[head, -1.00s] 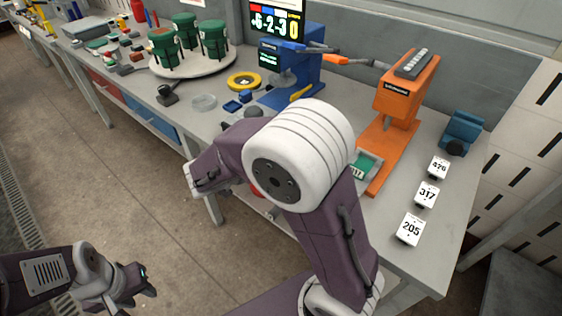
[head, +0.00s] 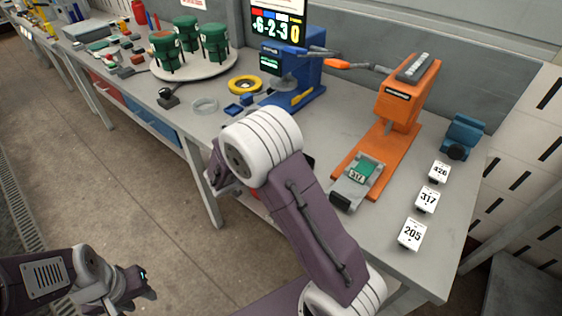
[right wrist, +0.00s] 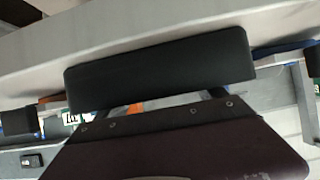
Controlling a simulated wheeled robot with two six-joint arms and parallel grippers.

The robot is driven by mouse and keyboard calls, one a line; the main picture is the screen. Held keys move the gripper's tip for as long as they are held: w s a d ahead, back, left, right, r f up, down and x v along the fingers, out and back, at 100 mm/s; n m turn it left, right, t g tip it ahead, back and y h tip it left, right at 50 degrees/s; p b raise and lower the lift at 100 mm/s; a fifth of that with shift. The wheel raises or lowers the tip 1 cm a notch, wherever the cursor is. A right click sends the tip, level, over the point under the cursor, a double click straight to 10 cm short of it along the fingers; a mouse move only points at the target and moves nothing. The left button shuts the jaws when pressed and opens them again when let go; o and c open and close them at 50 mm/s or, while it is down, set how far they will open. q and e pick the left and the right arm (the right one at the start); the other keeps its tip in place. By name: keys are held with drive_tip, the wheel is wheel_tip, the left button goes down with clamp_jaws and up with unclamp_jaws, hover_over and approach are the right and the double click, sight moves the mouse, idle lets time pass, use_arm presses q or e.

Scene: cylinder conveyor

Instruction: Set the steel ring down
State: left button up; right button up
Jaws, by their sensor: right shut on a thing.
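My right gripper (right wrist: 160,72) fills the right wrist view as a dark jaw, shut on a smooth pale grey curved piece, the steel ring (right wrist: 130,32), which runs across the top of that view. In the head view my right arm hides most of this gripper, and I cannot make out the held ring there. The hand is near the table's front edge. My left gripper (head: 142,286) hangs low at the left, over the floor, away from the table; its finger gap is unclear.
A pale ring-shaped piece (head: 205,105) lies on the grey table (head: 300,122), near a yellow ring (head: 245,85). A blue machine (head: 292,75) and an orange press (head: 400,100) stand behind. A fixture marked 317 (head: 352,195) and number tags (head: 412,234) are at right.

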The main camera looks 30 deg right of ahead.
drive_tip(key=shift+f+b, duration=0.2)
drive_tip(key=shift+b, duration=0.1)
drive_tip(key=o, duration=1.5)
drive_tip(key=shift+c, duration=0.2)
drive_tip(key=shift+a+r+p, duration=0.1)
drive_tip(key=shift+r+p, duration=0.3)
drive_tip(key=shift+p, duration=0.1)
drive_tip(key=v, duration=1.1)
drive_tip(key=shift+s+a, duration=0.15)
drive_tip(key=shift+a, duration=0.25)
